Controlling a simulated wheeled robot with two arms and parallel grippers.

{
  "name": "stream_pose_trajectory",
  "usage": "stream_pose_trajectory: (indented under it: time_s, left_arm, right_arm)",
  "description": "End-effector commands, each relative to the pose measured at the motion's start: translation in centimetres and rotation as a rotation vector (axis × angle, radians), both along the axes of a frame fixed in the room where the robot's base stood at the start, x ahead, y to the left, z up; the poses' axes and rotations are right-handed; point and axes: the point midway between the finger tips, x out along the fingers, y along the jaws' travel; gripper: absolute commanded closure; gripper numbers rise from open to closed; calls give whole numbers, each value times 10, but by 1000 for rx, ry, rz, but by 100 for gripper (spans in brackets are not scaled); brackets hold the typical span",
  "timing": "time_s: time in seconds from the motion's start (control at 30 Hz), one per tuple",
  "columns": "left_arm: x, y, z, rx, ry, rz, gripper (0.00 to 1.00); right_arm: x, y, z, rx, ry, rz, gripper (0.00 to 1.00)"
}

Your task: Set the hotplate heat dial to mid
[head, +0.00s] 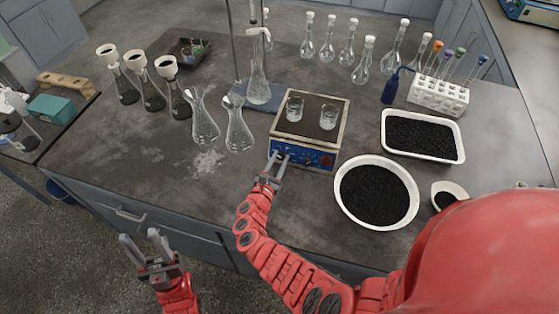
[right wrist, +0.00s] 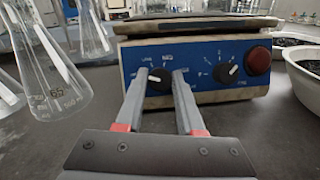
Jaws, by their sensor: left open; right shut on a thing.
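The hotplate (head: 303,139) stands near the front edge of the bench, its blue front panel (right wrist: 205,58) facing me. Its left dial (right wrist: 158,82) is black with a white pointer and small word-like marks, too blurred to read for sure. My right gripper (head: 280,158) is shut on this left dial, one finger on each side; its fingers also show in the right wrist view (right wrist: 161,76). A second black dial (right wrist: 229,73) and a red round button (right wrist: 258,60) sit farther right on the panel. My left gripper (head: 147,240) is open and empty, off the bench's front edge.
Two small beakers (head: 294,109) stand on the hotplate. Two empty flasks (head: 238,132) stand close to its left. A round white bowl of black grains (head: 344,204) is at its right, with a white tray (head: 460,157) behind. The bench's left front is clear.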

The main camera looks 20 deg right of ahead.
Motion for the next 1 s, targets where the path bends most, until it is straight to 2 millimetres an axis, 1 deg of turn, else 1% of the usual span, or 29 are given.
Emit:
stream_pose_trajectory:
  time_s: [0.03, 0.27, 1.0]
  left_arm:
    - [0, 0, -5, 0, 0, 0, 55]
    - [0, 0, -22, 0, 0, 0, 55]
    - [0, 0, -80, 0, 0, 0, 55]
  right_arm:
    - [0, 0, -3, 19, -13, -10, 100]
    - [1, 2, -4, 153, -103, -71, 100]
    - [2, 1, -2, 693, -469, -335, 100]
